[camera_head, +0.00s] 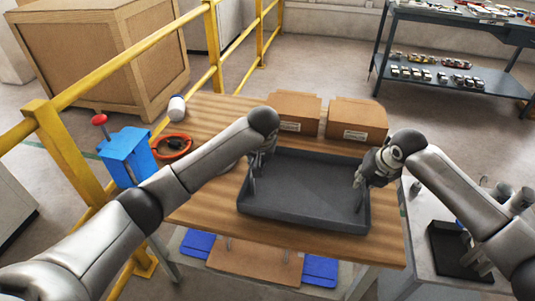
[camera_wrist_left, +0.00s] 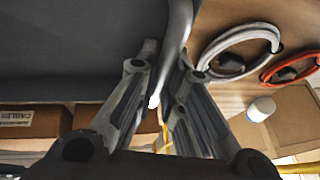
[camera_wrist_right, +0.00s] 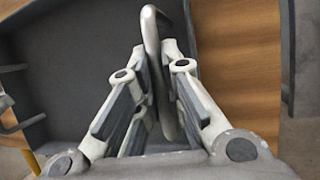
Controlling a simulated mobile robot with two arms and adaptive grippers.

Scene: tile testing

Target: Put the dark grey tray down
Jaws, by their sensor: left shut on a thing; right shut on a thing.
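The dark grey tray (camera_head: 305,185) is at the middle of the wooden table in the head view. It is empty and looks level; I cannot tell whether its base touches the tabletop. My left gripper (camera_head: 254,182) is shut on its left side, and my right gripper (camera_head: 360,182) is shut on its right side. In the left wrist view the fingers (camera_wrist_left: 165,95) close around a pale handle at the tray's edge (camera_wrist_left: 70,60). In the right wrist view the fingers (camera_wrist_right: 158,85) close around a metal handle (camera_wrist_right: 152,40) on the tray (camera_wrist_right: 75,60).
Two cardboard boxes (camera_head: 357,119) (camera_head: 293,110) stand right behind the tray. An orange ring (camera_head: 173,147), a white cylinder (camera_head: 177,108) and a blue device (camera_head: 127,156) are at the left. The wooden table (camera_head: 330,242) is clear in front. A yellow railing (camera_head: 60,145) runs along the left.

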